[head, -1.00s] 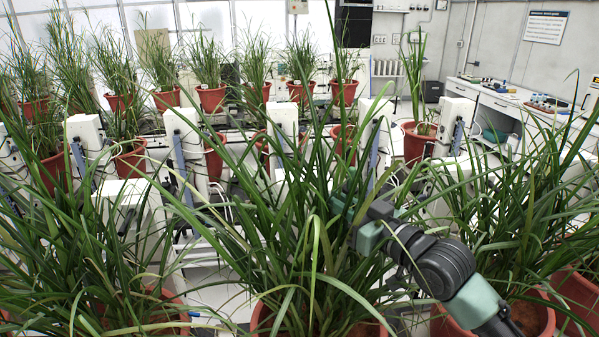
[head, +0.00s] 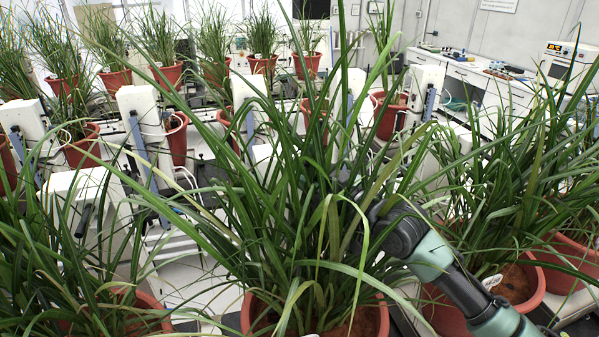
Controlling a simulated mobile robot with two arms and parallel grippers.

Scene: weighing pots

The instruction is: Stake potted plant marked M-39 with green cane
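A large grassy potted plant (head: 317,205) stands front centre in an orange-brown pot (head: 262,318). A small white tag shows at its bottom edge, but no M-39 marking can be read on any pot. I cannot pick out a green cane among the long green leaves. My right arm (head: 432,256) comes in from the lower right, and its wrist reaches into the central plant's leaves. The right gripper's fingers are hidden by the foliage, so whether they hold anything cannot be seen. My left gripper is not in view.
Another potted plant (head: 521,283) with a white tag stands close on the right, and one (head: 60,270) on the left. Behind are white weighing units (head: 142,115) and a row of potted plants. A bench (head: 495,85) runs at the back right. Leaves crowd the front.

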